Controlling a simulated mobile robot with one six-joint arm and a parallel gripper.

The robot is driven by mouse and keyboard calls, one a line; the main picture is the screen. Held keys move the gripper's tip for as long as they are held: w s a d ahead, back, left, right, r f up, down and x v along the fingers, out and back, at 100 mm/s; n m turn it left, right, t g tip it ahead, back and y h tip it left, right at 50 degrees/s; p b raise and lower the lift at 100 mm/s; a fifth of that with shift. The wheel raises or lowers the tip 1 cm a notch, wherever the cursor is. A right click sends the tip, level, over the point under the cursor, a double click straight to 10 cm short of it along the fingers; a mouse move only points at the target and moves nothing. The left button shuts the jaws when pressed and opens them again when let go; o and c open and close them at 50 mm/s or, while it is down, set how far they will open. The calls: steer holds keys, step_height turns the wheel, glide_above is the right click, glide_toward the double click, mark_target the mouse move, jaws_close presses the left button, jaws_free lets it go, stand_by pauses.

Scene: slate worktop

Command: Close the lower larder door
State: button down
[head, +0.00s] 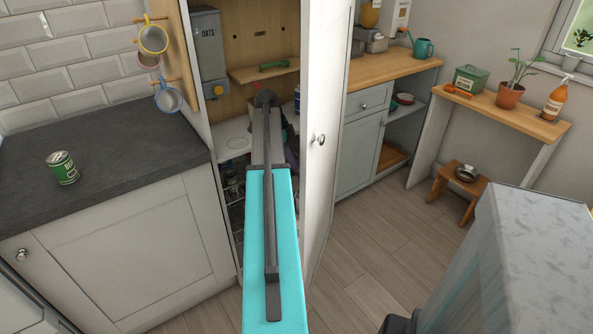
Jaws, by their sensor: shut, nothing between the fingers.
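The white larder door (325,80) stands wide open, seen at a steep angle, with a round knob (320,138) on it. I cannot tell from this view whether a separate upper door exists. The larder's inside shows behind it, with a white shelf (235,140) and darker shelves below. My teal and dark grey arm (275,250) reaches up the middle of the view, in front of the larder opening and left of the door. I cannot make out my gripper's fingers; the arm seems to hide them. No contact with the door is visible.
A dark worktop (100,150) with a green can (62,168) lies left; mugs (168,98) hang above it. An oats dispenser (209,55) is in the larder. A grey block (520,260) stands at right front. Wooden floor (365,255) is clear right of the door.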

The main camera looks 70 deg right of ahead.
steer(key=shift+v, duration=1.65)
